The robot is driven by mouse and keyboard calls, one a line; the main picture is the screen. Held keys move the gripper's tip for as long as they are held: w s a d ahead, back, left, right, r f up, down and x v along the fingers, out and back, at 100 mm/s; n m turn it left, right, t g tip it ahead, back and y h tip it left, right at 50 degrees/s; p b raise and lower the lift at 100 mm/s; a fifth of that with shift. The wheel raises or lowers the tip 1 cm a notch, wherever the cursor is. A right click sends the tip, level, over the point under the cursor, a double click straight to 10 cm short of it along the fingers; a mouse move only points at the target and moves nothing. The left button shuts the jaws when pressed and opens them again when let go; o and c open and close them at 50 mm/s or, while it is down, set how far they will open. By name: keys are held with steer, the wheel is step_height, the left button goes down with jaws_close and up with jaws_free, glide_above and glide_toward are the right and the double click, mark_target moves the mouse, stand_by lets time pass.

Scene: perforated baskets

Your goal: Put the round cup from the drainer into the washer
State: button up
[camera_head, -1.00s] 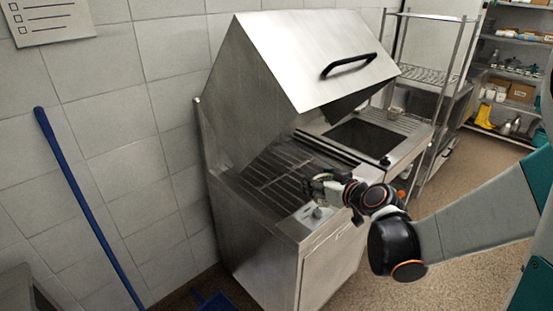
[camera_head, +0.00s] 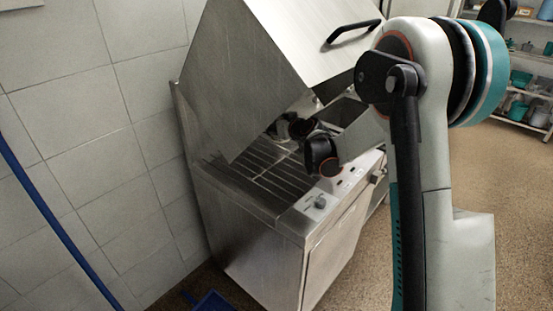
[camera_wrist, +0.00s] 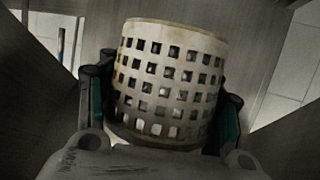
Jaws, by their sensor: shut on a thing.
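The round cup (camera_wrist: 168,70), off-white with rows of square holes, fills the middle of the wrist view. It stands between the two dark green-lined fingers of my gripper (camera_wrist: 166,88), which is shut on it. The washer (camera_head: 250,65) is a steel machine with its hood raised and a slatted rack (camera_head: 262,172) inside. In the head view my gripper (camera_head: 292,127) is under the hood, above the back right of the rack, partly hidden by my wrist. I cannot tell the gap between cup and rack.
The raised hood with its black handle (camera_head: 354,32) hangs over my wrist. A tiled wall (camera_head: 90,115) and a blue pole (camera_head: 50,225) are on the left. The front left of the rack is clear.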

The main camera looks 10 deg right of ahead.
step_height(320, 180, down, 13)
steer(key=b, duration=0.4)
steer(key=shift+f, duration=0.15)
steer(key=shift+f, duration=0.6)
steer(key=o, duration=1)
steer(key=shift+c, duration=0.2)
